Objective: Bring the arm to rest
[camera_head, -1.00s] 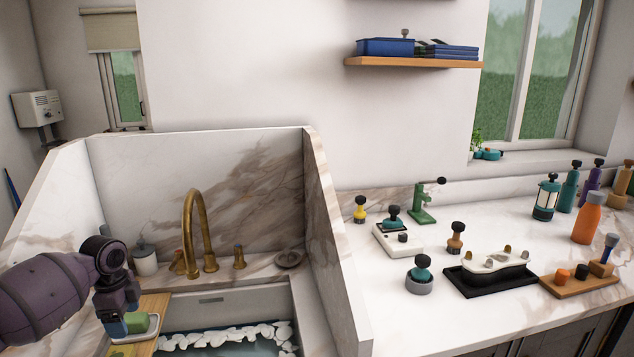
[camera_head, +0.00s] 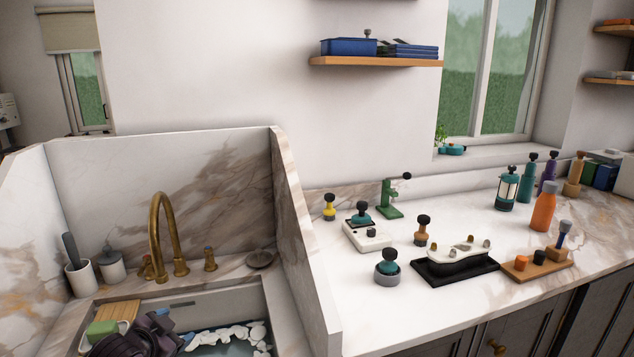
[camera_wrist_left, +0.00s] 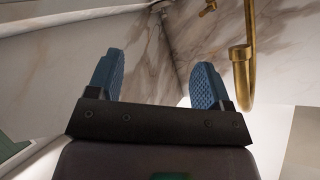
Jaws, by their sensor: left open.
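My left gripper (camera_head: 176,332) is low at the bottom left of the head view, over the sink's left part. Its dark purple wrist hides part of the wooden board (camera_head: 118,311). In the left wrist view the two blue fingers of my left gripper (camera_wrist_left: 158,82) stand wide apart with nothing between them. The green block (camera_head: 102,331) is left of the wrist, apart from the fingers. My right gripper does not show.
The sink (camera_head: 225,304) holds water and white foam. A brass tap (camera_head: 158,235) rises behind it and also shows in the left wrist view (camera_wrist_left: 241,75). A marble side wall (camera_head: 300,245) separates the sink from the counter (camera_head: 335,285) with several bottles and tools.

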